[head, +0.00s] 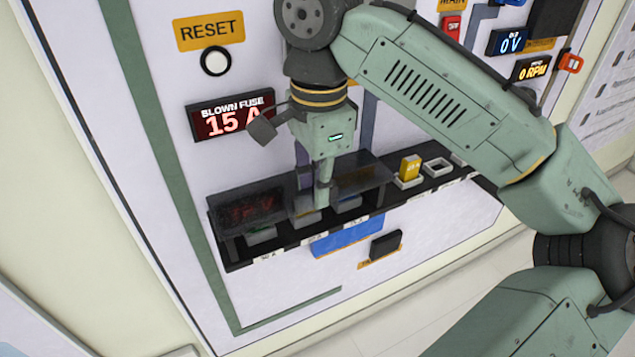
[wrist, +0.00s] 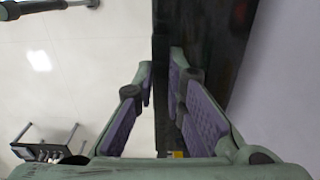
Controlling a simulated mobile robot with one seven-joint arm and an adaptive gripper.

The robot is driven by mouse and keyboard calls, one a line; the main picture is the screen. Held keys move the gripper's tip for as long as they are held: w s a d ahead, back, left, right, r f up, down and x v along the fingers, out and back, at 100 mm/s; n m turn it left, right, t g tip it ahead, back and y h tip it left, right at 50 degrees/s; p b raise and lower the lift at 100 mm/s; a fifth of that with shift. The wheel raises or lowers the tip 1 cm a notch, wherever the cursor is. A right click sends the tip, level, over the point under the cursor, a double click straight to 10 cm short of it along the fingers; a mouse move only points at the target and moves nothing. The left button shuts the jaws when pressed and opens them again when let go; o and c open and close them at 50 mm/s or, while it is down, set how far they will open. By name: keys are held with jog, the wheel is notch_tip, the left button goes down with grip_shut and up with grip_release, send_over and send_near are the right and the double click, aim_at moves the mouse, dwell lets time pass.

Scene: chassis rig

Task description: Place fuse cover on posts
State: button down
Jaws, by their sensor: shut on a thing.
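The fuse cover (head: 246,208) is a dark, see-through box-like cover. It sits over the left and middle part of the fuse row in the head view. My gripper (head: 322,198) comes down onto the middle of the cover and is shut on it. In the wrist view, the cover (wrist: 162,65) shows as a dark plate between the purple finger pads of my gripper (wrist: 165,98).
A yellow fuse (head: 410,167) stands right of the cover, beside an empty white-rimmed holder (head: 437,167). A blown-fuse display (head: 230,117) reads 15 A, below a RESET button (head: 215,61). A blue plate (head: 347,237) and a black block (head: 386,245) are below the row.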

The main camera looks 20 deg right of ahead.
jog(key=c, duration=1.6)
grip_release()
jog(key=shift+o, duration=0.2)
